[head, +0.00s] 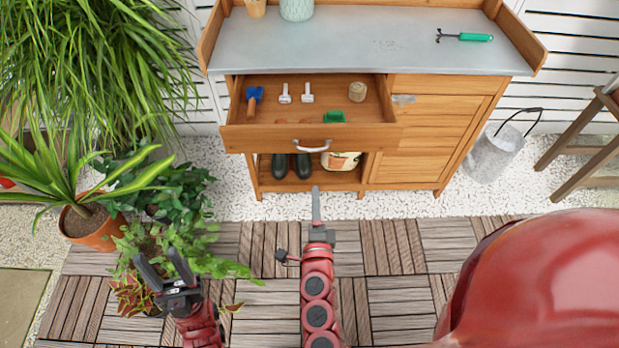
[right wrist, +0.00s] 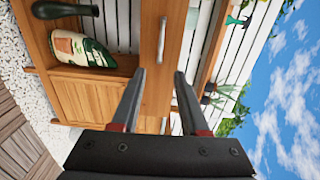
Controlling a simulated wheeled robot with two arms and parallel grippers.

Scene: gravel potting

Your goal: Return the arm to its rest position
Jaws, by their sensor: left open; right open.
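My left gripper (head: 158,256) is open and empty at the lower left of the head view, over the leafy plants by the deck. My right gripper (head: 316,192) points forward at the middle, seen edge-on in front of the potting bench. In the right wrist view the right gripper (right wrist: 160,78) is open, with nothing between its fingers. The silver drawer handle (right wrist: 162,40) shows beyond the fingertips, apart from them. In the head view the drawer (head: 262,137) is pulled open, and its handle (head: 313,147) lies beyond my right gripper.
The drawer holds a blue-and-wood tool (head: 253,99), two white pieces, a twine roll (head: 357,92) and a green item (head: 333,116). The grey benchtop (head: 350,45) carries a green-handled hand fork (head: 465,37). Potted plants (head: 95,228) crowd the left. A metal watering can (head: 494,155) stands right.

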